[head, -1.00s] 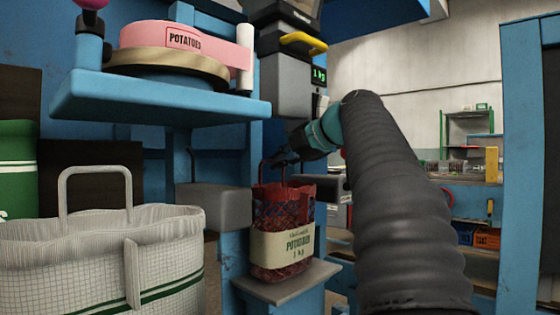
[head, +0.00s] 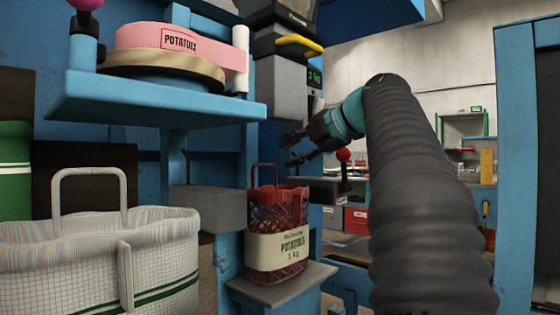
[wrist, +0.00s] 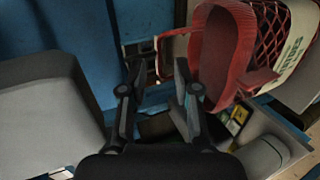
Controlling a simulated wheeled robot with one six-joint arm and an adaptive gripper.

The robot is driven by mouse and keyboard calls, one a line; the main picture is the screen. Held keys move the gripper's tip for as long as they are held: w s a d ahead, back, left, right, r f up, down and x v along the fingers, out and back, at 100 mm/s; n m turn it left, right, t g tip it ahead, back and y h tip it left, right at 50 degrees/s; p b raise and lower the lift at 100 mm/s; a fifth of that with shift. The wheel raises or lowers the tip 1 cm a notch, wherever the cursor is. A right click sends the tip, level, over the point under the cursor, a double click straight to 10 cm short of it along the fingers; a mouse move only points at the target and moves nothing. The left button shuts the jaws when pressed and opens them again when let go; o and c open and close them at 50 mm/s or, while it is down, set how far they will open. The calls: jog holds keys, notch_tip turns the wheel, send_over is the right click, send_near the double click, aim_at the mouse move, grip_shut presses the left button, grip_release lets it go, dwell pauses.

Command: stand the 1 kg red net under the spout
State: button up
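The red net (head: 277,212) with its cream "POTATOES 1 kg" band stands upright on a small grey platform (head: 282,283), below the grey machine head (head: 285,85) with a green display. Its red handle loop (head: 264,177) stands up at the left of its mouth. In the wrist view the red net (wrist: 222,50) is at upper right, its mouth open. My gripper (head: 291,149) is above and to the right of the handle, apart from it. Its fingers are spread with nothing between them; they also show in the wrist view (wrist: 155,75). The spout's outlet cannot be made out.
A large white woven bag (head: 90,255) with a handle stands at left, with a green sack (head: 15,170) behind. A blue shelf (head: 150,107) bears a pink "POTATOES" roll (head: 165,40). A grey block (head: 208,208) juts out left of the net. A red-knobbed lever (head: 343,156) is at right.

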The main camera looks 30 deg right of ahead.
jog(key=v, duration=0.6)
dwell(0.5)
